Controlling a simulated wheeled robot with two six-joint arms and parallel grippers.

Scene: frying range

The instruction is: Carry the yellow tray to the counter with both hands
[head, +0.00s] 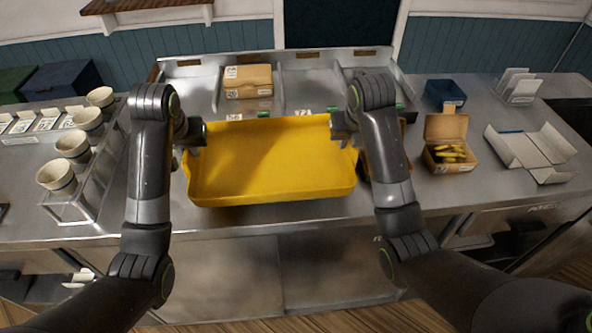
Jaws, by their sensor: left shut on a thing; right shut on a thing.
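The yellow tray (272,165) is in the middle of the head view, over the front part of the steel counter (300,212). It looks empty. My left gripper (190,140) is shut on the tray's left side, near the far left corner. My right gripper (347,132) is shut on its right side, near the far right corner. The tray's near edge reaches close to the counter's front edge. I cannot tell whether the tray touches the counter or hangs just above it. The fingertips are partly hidden by my arms.
A rack (92,185) with several cups (73,146) stands at the left. Behind the tray is a divided steel bay with a cardboard box (248,82). At the right are an open box of yellow things (447,128), a blue box (444,92) and an unfolded white carton (530,150).

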